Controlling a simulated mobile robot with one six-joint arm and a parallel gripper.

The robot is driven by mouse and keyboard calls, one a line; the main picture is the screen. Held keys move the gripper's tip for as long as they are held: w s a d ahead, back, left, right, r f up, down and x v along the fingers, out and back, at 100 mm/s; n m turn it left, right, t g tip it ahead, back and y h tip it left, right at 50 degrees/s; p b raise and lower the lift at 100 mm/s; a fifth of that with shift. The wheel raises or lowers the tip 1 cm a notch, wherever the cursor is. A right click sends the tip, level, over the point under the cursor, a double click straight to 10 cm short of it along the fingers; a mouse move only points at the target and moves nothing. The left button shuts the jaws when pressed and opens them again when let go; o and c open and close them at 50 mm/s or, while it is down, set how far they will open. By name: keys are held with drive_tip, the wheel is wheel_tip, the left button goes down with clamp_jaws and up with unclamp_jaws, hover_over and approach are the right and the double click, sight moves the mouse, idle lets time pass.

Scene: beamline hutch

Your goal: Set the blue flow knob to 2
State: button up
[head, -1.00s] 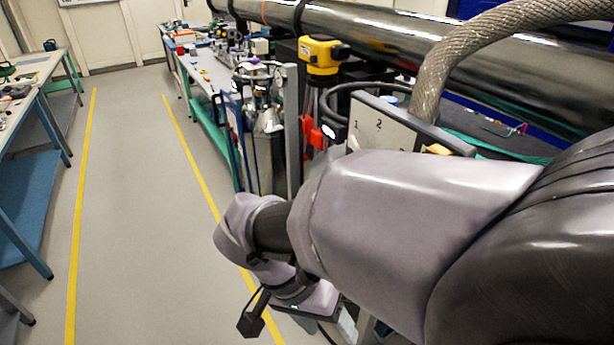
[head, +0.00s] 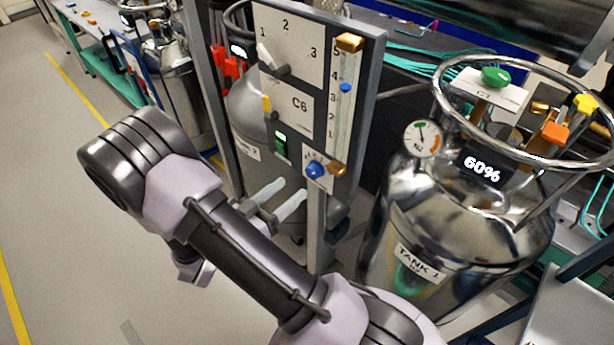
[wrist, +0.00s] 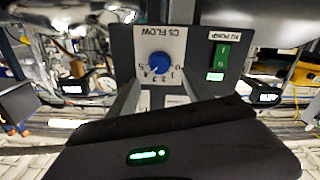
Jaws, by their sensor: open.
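The blue flow knob (head: 316,169) is on a small white plate low on the grey panel (head: 374,60) in the head view. In the wrist view the knob (wrist: 159,65) shows upside down, on a white plate marked "CS FLOW" with numbers around it. I cannot tell which number it points to. My gripper (head: 279,197) has two pale fingers apart, in front of the panel and left of the knob in the head view. In the wrist view the fingers of my gripper (wrist: 161,92) lie on either side below the knob, apart from it and empty.
A green switch (head: 281,146) is left of the knob. Above are a numbered selector (head: 275,62) and a vertical scale (head: 341,105) with a blue marker between 3 and 4. A steel tank (head: 440,225) stands right of the panel. Open floor lies left.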

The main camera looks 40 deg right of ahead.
sight(310, 173)
drive_tip(key=d, duration=0.5)
drive_tip(key=d+b, duration=0.1)
drive_tip(key=d, duration=0.1)
drive_tip(key=shift+w+d, duration=0.3)
drive_tip(key=shift+d, duration=0.05)
clamp_jaws()
